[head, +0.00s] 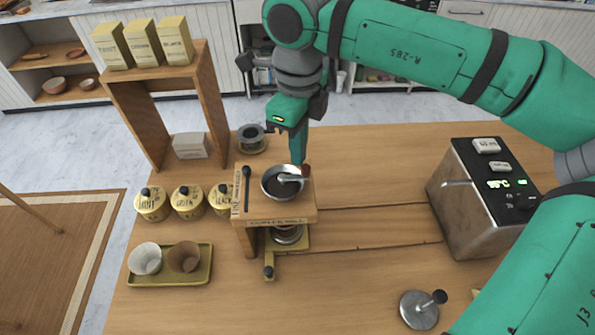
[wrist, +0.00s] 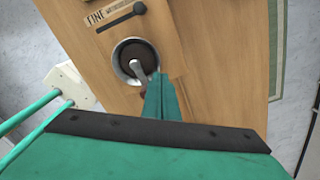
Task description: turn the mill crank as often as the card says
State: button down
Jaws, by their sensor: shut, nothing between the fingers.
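The coffee mill (head: 275,212) is a wooden stand with a dark round hopper (head: 270,183) on top. A metal crank (head: 290,179) lies across the hopper, with a dark red knob (head: 306,171) at its right end. The crank also shows in the wrist view (wrist: 137,68). My gripper (head: 298,160) is shut and points down just behind the knob, close beside it. In the wrist view its fingertips (wrist: 160,82) are together next to the crank; I cannot tell if they touch it. I cannot make out a card with a turn count.
Several lidded yellow tins (head: 187,202) and a tray (head: 170,280) with two cups stand left of the mill. A wooden shelf (head: 155,90) with three yellow packets stands behind them. A metal machine (head: 485,195) is at right, a tamper (head: 419,309) in front. The counter between is clear.

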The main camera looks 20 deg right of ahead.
jog(key=shift+w+d, duration=0.15)
jog(key=shift+w, duration=0.05)
jog(key=shift+r, duration=0.2)
notch_tip(320, 180, up, 7)
jog(key=shift+w+f, duration=0.15)
jog(key=shift+f, duration=0.05)
dwell(0.6)
dwell(0.5)
